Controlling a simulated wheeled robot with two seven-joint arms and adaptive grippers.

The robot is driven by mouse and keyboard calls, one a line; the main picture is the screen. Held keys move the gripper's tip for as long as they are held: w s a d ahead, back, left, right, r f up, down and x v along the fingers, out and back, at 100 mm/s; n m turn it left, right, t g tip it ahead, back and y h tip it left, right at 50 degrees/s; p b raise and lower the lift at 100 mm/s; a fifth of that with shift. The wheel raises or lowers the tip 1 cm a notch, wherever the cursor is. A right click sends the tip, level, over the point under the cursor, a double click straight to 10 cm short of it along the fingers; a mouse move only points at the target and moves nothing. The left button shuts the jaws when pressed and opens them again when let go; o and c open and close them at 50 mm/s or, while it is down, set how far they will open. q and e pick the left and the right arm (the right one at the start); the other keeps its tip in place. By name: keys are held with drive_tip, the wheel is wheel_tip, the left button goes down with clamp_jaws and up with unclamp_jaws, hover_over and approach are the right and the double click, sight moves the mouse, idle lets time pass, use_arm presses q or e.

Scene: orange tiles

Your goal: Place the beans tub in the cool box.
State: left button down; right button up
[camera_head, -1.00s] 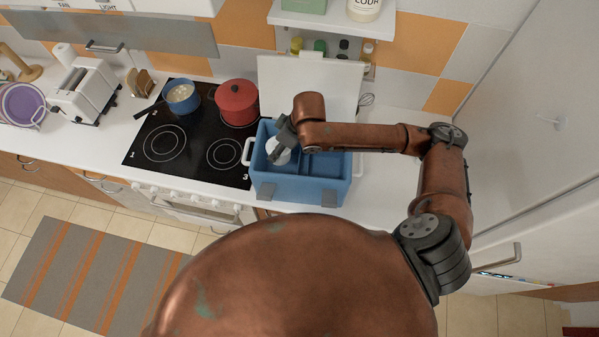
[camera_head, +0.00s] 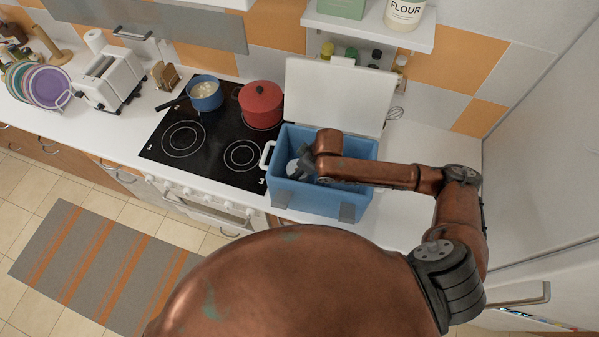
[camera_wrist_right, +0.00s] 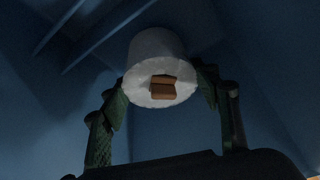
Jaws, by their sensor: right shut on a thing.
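The beans tub (camera_head: 292,168) is a small white round tub inside the left part of the blue cool box (camera_head: 318,200). In the right wrist view the tub (camera_wrist_right: 156,50) shows a pale end with a brown patch. My right gripper (camera_head: 301,166) reaches down into the cool box and is shut on the tub. In the wrist view its two fingers (camera_wrist_right: 160,85) press the tub from both sides. Blue walls surround them; whether the tub touches the floor of the box I cannot tell. My left gripper is not in view.
The cool box's white lid (camera_head: 335,95) stands open behind it. A red pot (camera_head: 262,104) and a blue pan (camera_head: 205,94) sit on the black hob (camera_head: 180,140) to the left. A shelf (camera_head: 370,27) with a flour canister (camera_head: 404,12) hangs above.

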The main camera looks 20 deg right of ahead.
drive_tip(key=shift+f, duration=1.2)
drive_tip(key=shift+f, duration=0.1)
drive_tip(key=o, duration=1.3)
drive_tip(key=v, duration=1.2)
